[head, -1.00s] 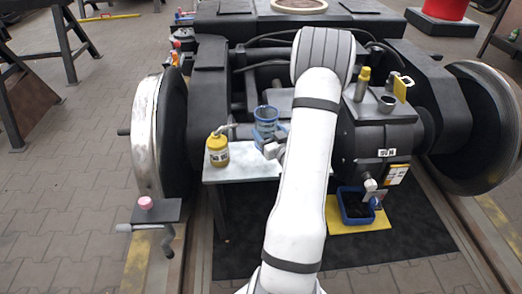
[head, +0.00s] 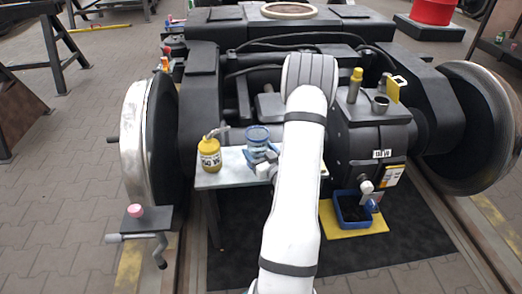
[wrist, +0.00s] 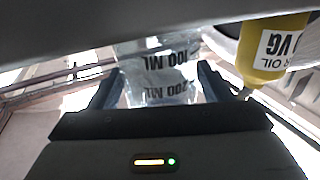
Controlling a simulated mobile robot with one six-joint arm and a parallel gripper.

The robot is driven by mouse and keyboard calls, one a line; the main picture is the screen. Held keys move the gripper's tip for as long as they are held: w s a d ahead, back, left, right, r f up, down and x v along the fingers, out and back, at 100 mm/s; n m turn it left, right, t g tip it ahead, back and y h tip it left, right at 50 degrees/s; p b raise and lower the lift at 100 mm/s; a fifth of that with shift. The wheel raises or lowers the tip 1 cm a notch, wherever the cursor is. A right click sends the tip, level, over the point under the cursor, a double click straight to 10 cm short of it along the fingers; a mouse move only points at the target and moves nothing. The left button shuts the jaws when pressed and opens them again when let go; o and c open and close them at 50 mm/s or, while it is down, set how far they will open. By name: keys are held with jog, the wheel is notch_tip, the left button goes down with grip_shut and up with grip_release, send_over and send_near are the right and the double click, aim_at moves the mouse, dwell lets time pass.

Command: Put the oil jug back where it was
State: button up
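The oil jug (head: 257,135) is a small see-through bluish measuring jug, over the small light table (head: 232,178) in the head view. In the wrist view the jug (wrist: 158,72) shows "100 ML" and "200 ML" marks, upside down there. My gripper (head: 264,167) is at its near side, a finger on each side of the wall, shut on it. The jug looks upright, its base at or just above the tabletop; I cannot tell if it touches. A yellow oil can (head: 209,156) with a spout stands left of it, and also shows in the wrist view (wrist: 272,50).
The dark gearbox (head: 372,140) stands right of the table, with a grey filler cup (head: 380,103) and a yellow-capped bottle (head: 355,84) on top. A blue tray (head: 340,212) lies on a yellow mat below it. A crank (head: 155,240) juts out at the front left.

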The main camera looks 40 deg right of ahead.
jog(key=o, duration=0.4)
jog(key=shift+c, duration=0.2)
jog(key=shift+r, duration=0.2)
jog(key=shift+s+p, duration=0.25)
jog(key=shift+p, duration=0.05)
jog(key=s+a+p, duration=0.2)
jog(key=s, duration=0.9)
jog(key=shift+s, duration=0.2)
